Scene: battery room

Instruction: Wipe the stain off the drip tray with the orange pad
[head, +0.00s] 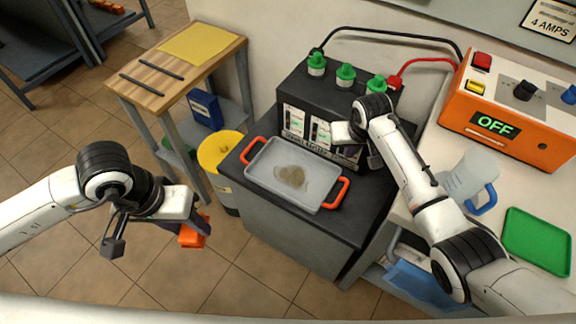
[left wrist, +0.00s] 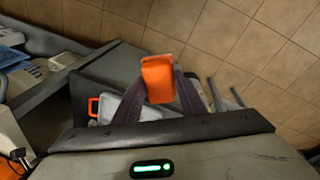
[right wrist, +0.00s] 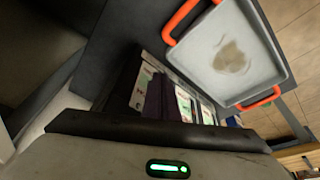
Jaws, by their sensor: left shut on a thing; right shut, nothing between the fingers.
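The drip tray (head: 257,170) is a grey tray with orange handles on the dark bench top in front of the black battery. A brownish stain (head: 291,176) lies on its floor, also seen in the right wrist view (right wrist: 231,57). My left gripper (head: 196,226) is shut on the orange pad (head: 195,233), left of the tray and apart from it. The pad (left wrist: 158,79) shows between the fingers in the left wrist view. My right gripper (head: 352,155) is in front of the battery, beyond the tray's right end. It is shut and empty; its fingertips are partly hidden.
The battery (head: 297,95) has several green caps and black and red cables. An orange charger (head: 512,112) reading OFF, a jug (head: 468,178) and a green tray (head: 537,240) stand at right. A yellow bin (head: 220,150) and a small wooden-topped table (head: 190,62) stand at left.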

